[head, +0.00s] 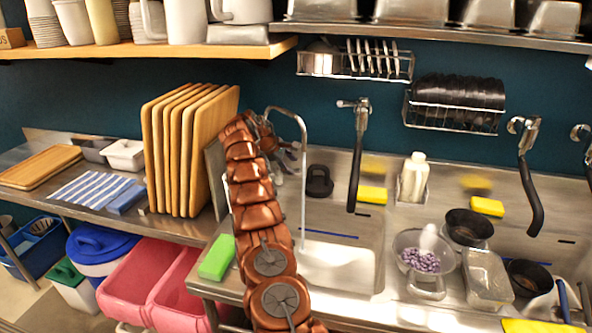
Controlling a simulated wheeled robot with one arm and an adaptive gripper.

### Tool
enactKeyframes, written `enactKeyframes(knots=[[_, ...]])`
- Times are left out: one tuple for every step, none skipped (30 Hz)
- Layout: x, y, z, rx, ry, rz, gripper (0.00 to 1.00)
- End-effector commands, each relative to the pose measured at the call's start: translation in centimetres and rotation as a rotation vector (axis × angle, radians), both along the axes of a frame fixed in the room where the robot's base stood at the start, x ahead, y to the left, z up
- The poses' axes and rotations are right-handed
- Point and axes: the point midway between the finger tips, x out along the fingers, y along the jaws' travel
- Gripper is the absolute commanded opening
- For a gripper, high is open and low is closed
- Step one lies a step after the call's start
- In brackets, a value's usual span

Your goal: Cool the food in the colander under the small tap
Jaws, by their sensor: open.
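The colander (409,239) is a grey metal bowl with purple beans (421,261) in it. It stands on the steel counter right of the sink (338,265), with a pale object at its upper rim. The small tap (284,110) is a thin silver gooseneck at the left of the sink. A thin pale line, which looks like running water, drops from its spout into the basin. My gripper (290,158) is open and empty beside the small tap, at the far end of my copper arm. My arm hides the tap's base, and I cannot tell if the fingers touch the tap.
A larger black-hosed tap (357,160) hangs over the sink. A dark pot (468,228) and a clear container (487,278) crowd the colander's right side. Upright wooden boards (188,150) stand left of my arm. A green sponge (216,257) lies at the counter's front-left edge.

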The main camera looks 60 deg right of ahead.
Motion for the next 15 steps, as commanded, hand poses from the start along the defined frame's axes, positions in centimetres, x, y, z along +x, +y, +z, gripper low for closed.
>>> enactKeyframes(knots=[[-0.2, -0.4, -0.4, 0.002, 0.002, -0.001, 0.46], [-0.2, -0.6, -0.7, 0.002, 0.002, -0.001, 0.46], [-0.4, -0.9, -1.2, 0.003, 0.003, 0.000, 0.46], [-0.4, -1.1, -1.6, 0.003, 0.004, 0.000, 0.46], [-0.5, -1.3, -1.8, 0.003, 0.004, 0.000, 0.46], [-0.5, -1.6, -2.0, 0.002, 0.004, 0.001, 0.46], [-0.6, -1.8, -2.2, 0.002, 0.003, 0.001, 0.46], [-0.6, -2.0, -2.4, 0.001, 0.001, 0.001, 0.46], [-0.7, -2.2, -2.6, 0.000, 0.001, 0.002, 0.46], [-0.7, -2.3, -2.8, 0.000, 0.000, 0.002, 0.46], [-0.8, -2.4, -2.9, 0.000, 0.000, 0.002, 0.46], [-0.8, -2.6, -3.1, 0.000, 0.000, 0.002, 0.46], [-0.8, -2.6, -3.3, 0.000, 0.000, 0.002, 0.46], [-0.8, -2.7, -3.4, 0.000, 0.000, 0.002, 0.46], [-0.9, -2.7, -3.5, 0.000, 0.000, 0.002, 0.46]])
